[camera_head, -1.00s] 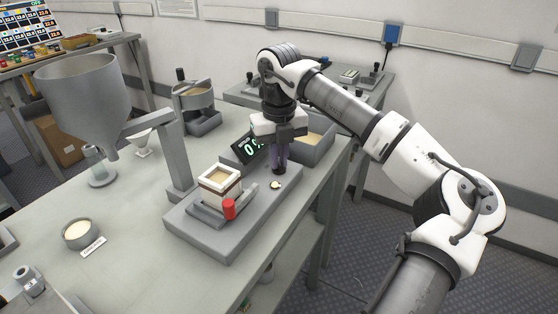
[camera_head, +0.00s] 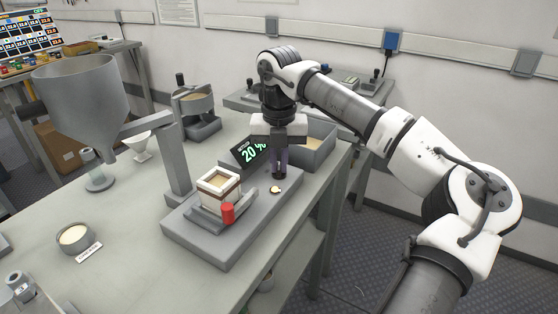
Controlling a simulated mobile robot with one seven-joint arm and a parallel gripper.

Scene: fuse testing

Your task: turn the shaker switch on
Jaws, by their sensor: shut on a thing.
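The shaker (camera_head: 225,245) is a grey slab on the table. A square brown-and-white box (camera_head: 219,187) of pale sand is clamped on it, with a red knob (camera_head: 228,214) at its front. A tilted black display (camera_head: 250,151) at its back reads about 20 % in green, partly covered by my gripper. My gripper (camera_head: 279,172) points straight down at the shaker's right rear. Its fingers are shut on the shaker switch, which they mostly hide. A small pale round mark (camera_head: 276,189) shows on the slab just in front of the fingertips.
A grey hopper (camera_head: 75,100) on a post (camera_head: 173,160) stands left of the shaker. A grey tray of sand (camera_head: 318,150) sits close behind my gripper. A labelled sand dish (camera_head: 74,238) lies at front left. The table between dish and shaker is clear.

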